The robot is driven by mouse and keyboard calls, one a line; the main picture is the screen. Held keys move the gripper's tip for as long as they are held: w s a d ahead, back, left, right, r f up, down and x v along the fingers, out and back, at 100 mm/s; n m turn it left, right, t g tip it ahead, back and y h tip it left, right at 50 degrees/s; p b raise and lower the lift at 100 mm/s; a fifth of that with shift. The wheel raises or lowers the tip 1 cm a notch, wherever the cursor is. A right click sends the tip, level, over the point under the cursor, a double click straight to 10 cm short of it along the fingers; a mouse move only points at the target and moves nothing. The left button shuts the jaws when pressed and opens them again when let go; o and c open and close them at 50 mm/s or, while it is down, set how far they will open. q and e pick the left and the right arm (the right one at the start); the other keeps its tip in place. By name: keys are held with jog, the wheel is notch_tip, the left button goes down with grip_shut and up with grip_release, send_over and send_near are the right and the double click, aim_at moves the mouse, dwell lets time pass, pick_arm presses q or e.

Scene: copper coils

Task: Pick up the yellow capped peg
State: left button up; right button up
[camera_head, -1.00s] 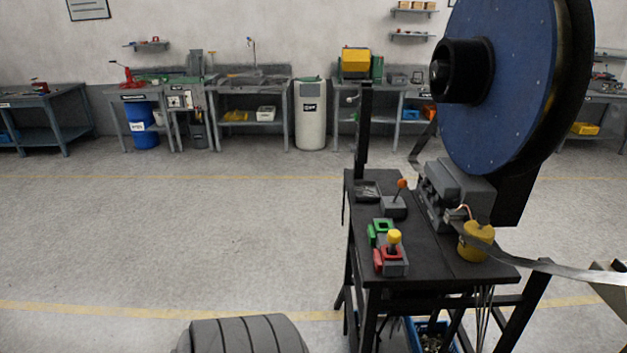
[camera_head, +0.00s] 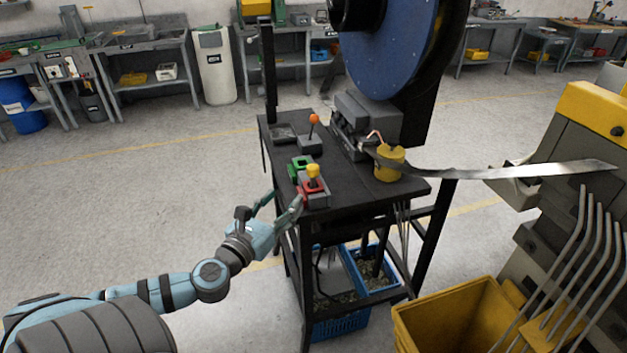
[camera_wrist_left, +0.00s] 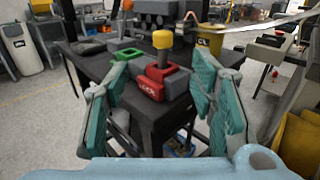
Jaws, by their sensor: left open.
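The yellow capped peg (camera_head: 313,171) stands upright in a grey block with a red part (camera_head: 311,190) near the front edge of the black table (camera_head: 345,183). It also shows in the left wrist view (camera_wrist_left: 162,42), its yellow cap on a grey shaft above the red part. My left gripper (camera_head: 286,203) is open and empty at the table's front left edge, short of the peg. In the left wrist view its teal fingers (camera_wrist_left: 160,105) stand apart, with the red part and peg between and beyond them. My right gripper is not in view.
A green holder (camera_head: 301,165) sits beside the red part. An orange-knobbed lever (camera_head: 314,124) and a yellow canister (camera_head: 389,163) stand on the table. A large blue reel (camera_head: 405,50) rises behind. A metal strip (camera_head: 500,172) crosses on the right.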

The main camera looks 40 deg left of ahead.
aim_at(310, 172)
pick_arm(q)
jog(key=w+p, duration=0.1)
jog(key=w, duration=0.3)
jog(key=w+a+p, duration=0.1)
jog(key=w, duration=0.4)
jog(key=w+a, duration=0.1)
jog(key=w, duration=0.3)
jog(key=shift+w+r+p, duration=0.15)
jog(key=shift+p, duration=0.25)
jog(key=shift+w, duration=0.3)
jog(key=shift+a+f, duration=0.1)
jog(key=shift+f, duration=0.1)
grip_shut()
notch_tip(310, 172, up, 5)
jog(key=p, duration=0.3)
jog(key=shift+f+p, duration=0.15)
jog(key=shift+p, duration=0.2)
notch_tip(310, 172, up, 5)
jog(key=shift+r+p, duration=0.1)
jog(key=shift+p, duration=0.4)
jog(key=shift+r, duration=0.15)
